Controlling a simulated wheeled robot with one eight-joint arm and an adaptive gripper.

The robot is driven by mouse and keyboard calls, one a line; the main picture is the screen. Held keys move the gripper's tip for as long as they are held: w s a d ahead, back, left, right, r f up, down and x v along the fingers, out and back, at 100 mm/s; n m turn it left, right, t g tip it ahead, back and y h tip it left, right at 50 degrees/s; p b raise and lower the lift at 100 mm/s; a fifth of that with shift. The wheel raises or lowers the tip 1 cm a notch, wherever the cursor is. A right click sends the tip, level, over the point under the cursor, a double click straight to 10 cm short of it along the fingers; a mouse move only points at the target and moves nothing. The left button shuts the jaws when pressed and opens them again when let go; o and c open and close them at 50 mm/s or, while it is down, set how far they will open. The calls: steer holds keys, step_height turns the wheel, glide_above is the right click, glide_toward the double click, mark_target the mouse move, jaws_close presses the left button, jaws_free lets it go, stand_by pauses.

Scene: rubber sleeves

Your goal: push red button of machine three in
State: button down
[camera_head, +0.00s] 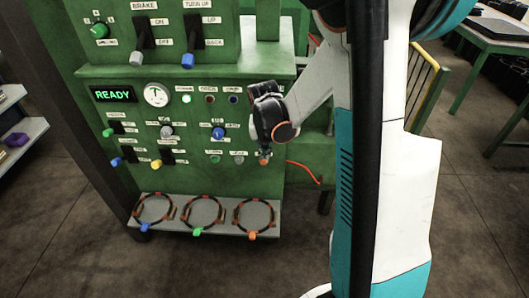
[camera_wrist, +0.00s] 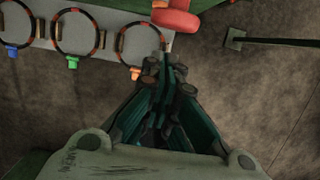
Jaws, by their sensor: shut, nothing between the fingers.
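The green machine (camera_head: 215,175) fills the left half of the head view; I cannot read a number on it. A red button (camera_wrist: 176,18) with a round head shows at the top of the wrist view, beside the grey shelf. A small orange-red piece (camera_head: 264,161) shows at the panel's lower right in the head view; I cannot tell if it is the same button. My gripper (camera_wrist: 167,72) is shut and empty, its tips a little below the red button in the wrist picture. In the head view my arm and wrist hide part of the panel's right side.
A grey shelf (camera_head: 180,226) with three rings, tagged blue, green and orange, juts out below the panel. Levers (camera_head: 198,38) and small knobs stick out of the panel. A lit READY display (camera_head: 114,95) is at upper left. Bare floor (camera_head: 250,275) lies in front.

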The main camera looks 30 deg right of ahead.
steer(key=shift+w+d+r, duration=0.1)
steer(key=shift+w+d, duration=0.45)
steer(key=shift+w, duration=0.2)
